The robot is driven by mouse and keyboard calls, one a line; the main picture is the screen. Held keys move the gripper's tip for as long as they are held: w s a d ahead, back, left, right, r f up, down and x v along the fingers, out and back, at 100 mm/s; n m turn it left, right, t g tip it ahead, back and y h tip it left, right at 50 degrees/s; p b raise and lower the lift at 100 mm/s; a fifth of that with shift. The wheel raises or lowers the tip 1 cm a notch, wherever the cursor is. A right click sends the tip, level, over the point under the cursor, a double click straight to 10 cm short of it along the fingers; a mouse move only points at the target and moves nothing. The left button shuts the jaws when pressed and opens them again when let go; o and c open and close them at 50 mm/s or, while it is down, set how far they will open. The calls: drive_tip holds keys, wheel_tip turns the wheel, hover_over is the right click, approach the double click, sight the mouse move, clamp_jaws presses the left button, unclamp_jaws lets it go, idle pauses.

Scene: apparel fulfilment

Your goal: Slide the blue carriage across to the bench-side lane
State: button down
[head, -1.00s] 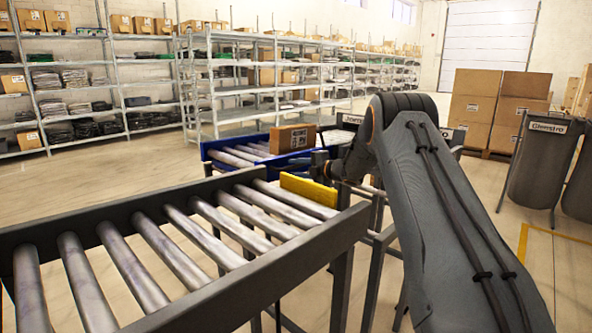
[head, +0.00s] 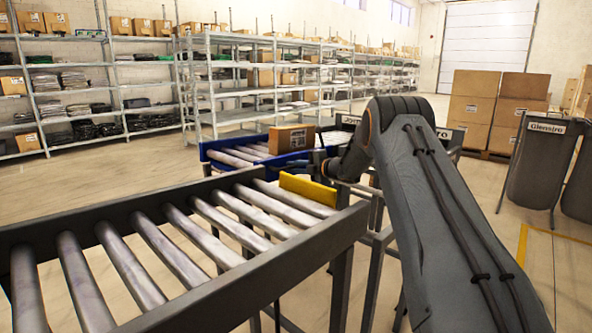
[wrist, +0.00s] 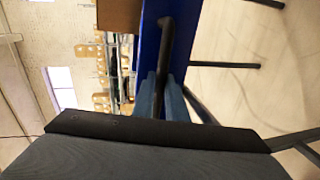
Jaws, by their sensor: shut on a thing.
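The blue carriage (head: 215,155) is a short blue-sided frame with grey rollers, just beyond the far end of the near roller conveyor. A brown carton (head: 292,138) with a label sits on it. My gripper (head: 322,160) is at the carriage's right part, small and partly hidden by my arm in the head view. In the wrist view the gripper fingers (wrist: 163,100) are closed about a dark bar handle (wrist: 166,45) that runs along the blue side (wrist: 150,40) of the carriage. The carton's edge shows at the top there.
The near roller conveyor (head: 210,290) fills the left foreground, with a yellow plate (head: 308,190) across its far end. A dark labelled frame (head: 345,120) stands behind my arm. Shelving is at the back; stacked cartons (head: 495,105) and grey bins (head: 540,160) stand right. Open floor lies left.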

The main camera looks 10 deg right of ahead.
drive_tip(key=shift+w+a+f, duration=0.25)
drive_tip(key=shift+w+a, duration=0.25)
drive_tip(key=shift+a, duration=0.1)
drive_tip(key=shift+a+r, duration=0.1)
drive_tip(key=shift+a, duration=0.05)
drive_tip(key=c, duration=1.8)
unclamp_jaws()
drive_tip(key=shift+a, duration=0.25)
drive_tip(key=shift+o, duration=0.2)
drive_tip(key=shift+d+r, duration=0.1)
drive_tip(key=shift+d, duration=0.1)
drive_tip(key=shift+w+d+r, duration=0.1)
drive_tip(key=shift+d+r, duration=0.05)
drive_tip(key=shift+d, duration=0.1)
drive_tip(key=shift+s+d, duration=0.2)
drive_tip(key=v, duration=0.7)
drive_tip(key=shift+s, duration=0.15)
drive_tip(key=shift+d, duration=0.1)
